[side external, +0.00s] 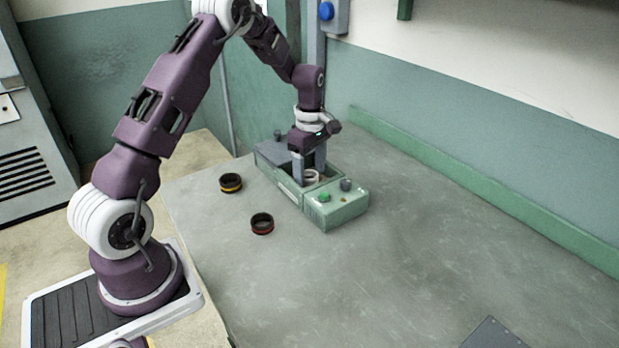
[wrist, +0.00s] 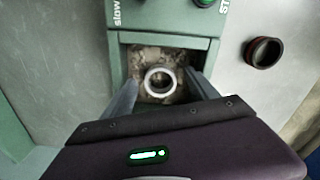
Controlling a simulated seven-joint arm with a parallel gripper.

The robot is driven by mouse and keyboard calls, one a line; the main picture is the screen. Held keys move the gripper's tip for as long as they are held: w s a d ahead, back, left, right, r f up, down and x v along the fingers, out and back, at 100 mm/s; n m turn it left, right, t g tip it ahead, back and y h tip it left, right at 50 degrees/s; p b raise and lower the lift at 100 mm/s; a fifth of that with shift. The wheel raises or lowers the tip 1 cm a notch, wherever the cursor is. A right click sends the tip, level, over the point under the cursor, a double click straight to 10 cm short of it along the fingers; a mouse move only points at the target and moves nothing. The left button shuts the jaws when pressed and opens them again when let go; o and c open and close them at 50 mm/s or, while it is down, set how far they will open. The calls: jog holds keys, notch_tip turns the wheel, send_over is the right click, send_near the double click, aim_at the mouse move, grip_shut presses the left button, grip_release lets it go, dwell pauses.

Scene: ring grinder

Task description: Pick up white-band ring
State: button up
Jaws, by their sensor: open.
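The white-band ring (wrist: 160,82) sits in the recessed bed of the green grinder (wrist: 168,40). In the side external view the ring (side external: 311,175) is partly hidden by my gripper and the grinder's wall. My gripper (side external: 309,172) points down over the grinder's opening. In the wrist view its fingers (wrist: 161,90) are open, one on each side of the ring, with a gap to it on both sides. I cannot tell how far the fingertips reach down beside the ring.
A yellow-band ring (side external: 230,183) and a red-band ring (side external: 262,223) lie on the grey table (side external: 400,260). The grinder's control box (side external: 338,205) with a green button adjoins the opening. A grey post (side external: 313,60) stands behind. The right side of the table is mostly clear.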

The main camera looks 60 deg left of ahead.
grip_shut()
notch_tip(320, 180, up, 10)
jog(key=s+d+f+m, duration=0.2)
jog(key=s+d+m, duration=1.2)
jog(key=s+m, duration=0.3)
jog(key=shift+s+d+f+m, duration=0.25)
jog(key=shift+s+f+m, duration=0.15)
jog(key=shift+m, duration=0.2)
